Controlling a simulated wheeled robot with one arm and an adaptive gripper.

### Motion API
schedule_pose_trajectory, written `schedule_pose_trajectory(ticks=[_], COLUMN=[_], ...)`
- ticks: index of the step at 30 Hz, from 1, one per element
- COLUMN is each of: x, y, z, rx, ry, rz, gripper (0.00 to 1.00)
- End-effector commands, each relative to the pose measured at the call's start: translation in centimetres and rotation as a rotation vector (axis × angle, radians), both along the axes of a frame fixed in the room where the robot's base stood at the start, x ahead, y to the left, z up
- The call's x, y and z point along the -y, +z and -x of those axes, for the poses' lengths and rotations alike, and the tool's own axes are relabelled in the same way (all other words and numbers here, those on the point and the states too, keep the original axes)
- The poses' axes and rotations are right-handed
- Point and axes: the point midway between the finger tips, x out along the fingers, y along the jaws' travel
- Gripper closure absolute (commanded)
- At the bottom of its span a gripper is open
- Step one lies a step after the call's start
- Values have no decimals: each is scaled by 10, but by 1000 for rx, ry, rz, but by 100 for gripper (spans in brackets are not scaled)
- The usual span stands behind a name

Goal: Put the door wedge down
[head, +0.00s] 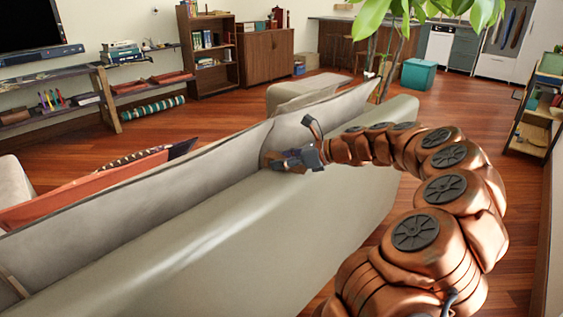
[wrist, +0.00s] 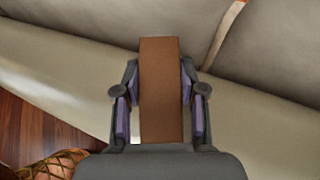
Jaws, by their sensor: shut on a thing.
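The door wedge (wrist: 160,85) is a brown, flat-faced block, held lengthwise between the fingers in the wrist view. In the head view its brown end (head: 268,160) shows small at the tip of my gripper (head: 281,160). My gripper is shut on the wedge; the purple-padded fingers lie along both of its sides in the wrist view (wrist: 160,105). The gripper is over or close to the pale sofa (head: 215,235), near its upright grey part. I cannot tell whether the wedge touches the sofa. The wedge's underside is hidden.
Orange and dark cushions (head: 95,190) lie at the left. A leafy plant (head: 385,40) rises behind the sofa. A teal box (head: 418,75) stands on the wooden floor (head: 235,105), which has free room beyond the sofa. A shelf unit (head: 540,115) stands at the right.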

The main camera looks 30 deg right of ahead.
Motion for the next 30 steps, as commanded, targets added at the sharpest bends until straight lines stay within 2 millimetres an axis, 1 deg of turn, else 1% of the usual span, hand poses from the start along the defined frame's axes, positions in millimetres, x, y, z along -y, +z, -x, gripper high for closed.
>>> schedule_pose_trajectory(ticks=[9,10,15,17,27,30], x=[1,1,1,1,1,5], y=[-1,-1,-1,-1,1,5], z=[0,0,0,0,0,5], rx=[0,0,1,1,2,2], ry=[-2,-2,-1,-1,-2,-3], rz=[1,1,1,1,3,3], gripper=[96,57,39,34,34,34])
